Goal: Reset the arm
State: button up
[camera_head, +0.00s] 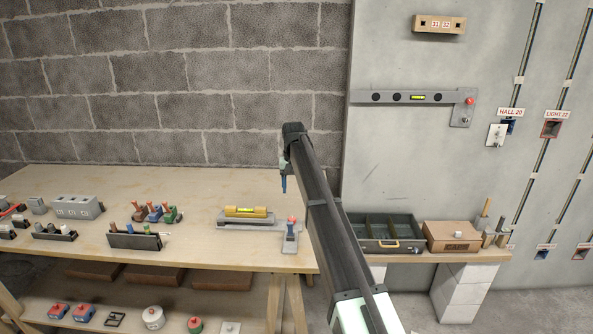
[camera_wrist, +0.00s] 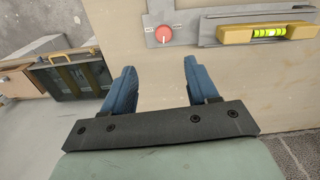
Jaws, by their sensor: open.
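My gripper (camera_head: 284,175) is at the end of my arm, which reaches up and forward over the right part of the wooden bench (camera_head: 190,255). In the wrist view its two blue fingers (camera_wrist: 158,75) are apart, with nothing between them. Beyond the fingertips, a grey piece with a red knob (camera_wrist: 163,34) lies on the bench, beside a yellow spirit level (camera_wrist: 245,36) on a grey base. In the head view the same red-knobbed piece (camera_head: 290,240) and yellow level (camera_head: 245,212) lie below and left of my gripper, apart from it.
An open dark toolbox (camera_head: 405,245) and a wooden box (camera_head: 453,236) stand right of my arm. Racks (camera_head: 135,241) and small parts fill the bench's left. The wall carries a grey level (camera_head: 390,97) and switch boxes (camera_head: 496,135). A lower shelf (camera_head: 240,313) holds several parts.

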jog(key=s+d+f, duration=0.1)
jog(key=d+f, duration=0.2)
jog(key=d, duration=0.1)
jog(key=s+d+f+t, duration=0.1)
jog(key=d+f, duration=0.3)
jog(key=d, duration=0.1)
jog(key=s+d+f+t, duration=0.1)
jog(key=s+d+f, duration=0.1)
jog(key=d, duration=0.3)
jog(key=shift+f, duration=0.65)
jog(key=s+d+f+t+h, duration=0.1)
jog(key=s+d+f, duration=0.2)
jog(key=d+f, duration=0.3)
jog(key=s+d+f+g, duration=0.3)
jog(key=s+f, duration=1.4)
jog(key=f, duration=0.4)
jog(key=s+f+g, duration=0.2)
jog(key=s+f, duration=0.8)
jog(key=s, duration=0.5)
jog(key=s+f+g, duration=0.2)
jog(key=s+f, duration=0.1)
jog(key=s, duration=1.2)
jog(key=s+f+g+y, duration=0.1)
jog(key=s+f+g, duration=0.2)
jog(key=s, duration=1.2)
jog(key=shift+s+a+f+m, duration=0.3)
jog(key=shift+f+m, duration=0.1)
jog(key=shift+f, duration=0.35)
